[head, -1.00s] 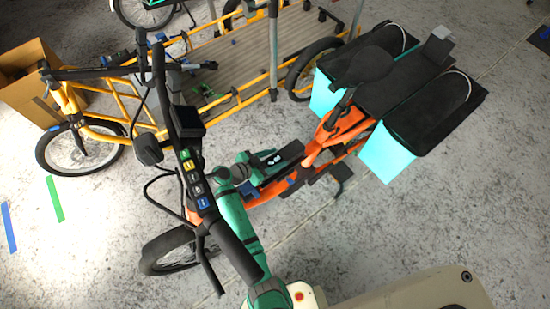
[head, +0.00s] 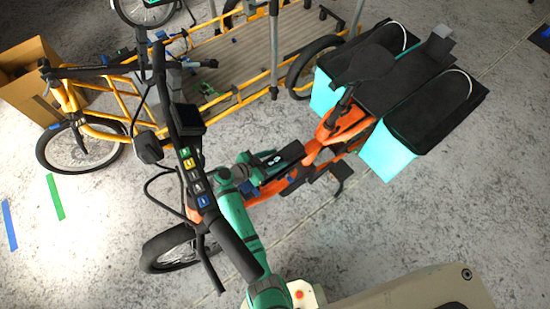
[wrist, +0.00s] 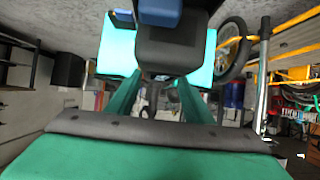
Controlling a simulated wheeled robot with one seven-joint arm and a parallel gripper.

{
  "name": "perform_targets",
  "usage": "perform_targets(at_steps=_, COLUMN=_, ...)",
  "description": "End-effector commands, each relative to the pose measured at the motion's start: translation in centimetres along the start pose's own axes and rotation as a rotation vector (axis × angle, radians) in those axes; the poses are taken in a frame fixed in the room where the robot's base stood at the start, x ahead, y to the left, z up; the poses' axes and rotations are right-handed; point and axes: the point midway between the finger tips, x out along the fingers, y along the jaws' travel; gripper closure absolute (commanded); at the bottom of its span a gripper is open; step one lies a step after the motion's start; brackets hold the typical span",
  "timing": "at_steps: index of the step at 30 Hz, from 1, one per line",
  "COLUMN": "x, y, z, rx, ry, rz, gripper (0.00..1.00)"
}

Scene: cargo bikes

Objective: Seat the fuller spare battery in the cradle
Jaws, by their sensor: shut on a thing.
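My gripper (head: 262,164) is at the middle of the orange cargo bike (head: 330,135), shut on a black battery (head: 286,156) with small white marks. In the head view the battery lies over the bike's low frame, its long side pointing toward the seat. The cradle is hidden under the battery and gripper, so I cannot tell whether they touch. In the wrist view my green fingers (wrist: 158,98) reach up to a dark block (wrist: 170,48) with a blue part on top; I cannot tell whether that is the battery. No charge display is readable.
Handlebars (head: 185,140) with coloured buttons stand left of my arm. Turquoise panniers (head: 388,158) flank the bike's rear at right. A yellow cargo bike (head: 115,90) stands behind, and a cardboard box (head: 30,75) is at far left. Grey floor is open at lower left.

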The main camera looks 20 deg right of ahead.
Motion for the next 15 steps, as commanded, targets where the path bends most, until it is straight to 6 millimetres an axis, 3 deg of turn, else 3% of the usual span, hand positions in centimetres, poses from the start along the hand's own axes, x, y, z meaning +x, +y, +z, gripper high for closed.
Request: perform_targets(at_steps=15, x=0.36, y=-0.18, z=0.55, rx=0.003, ry=0.004, rz=-0.002, gripper=1.0)
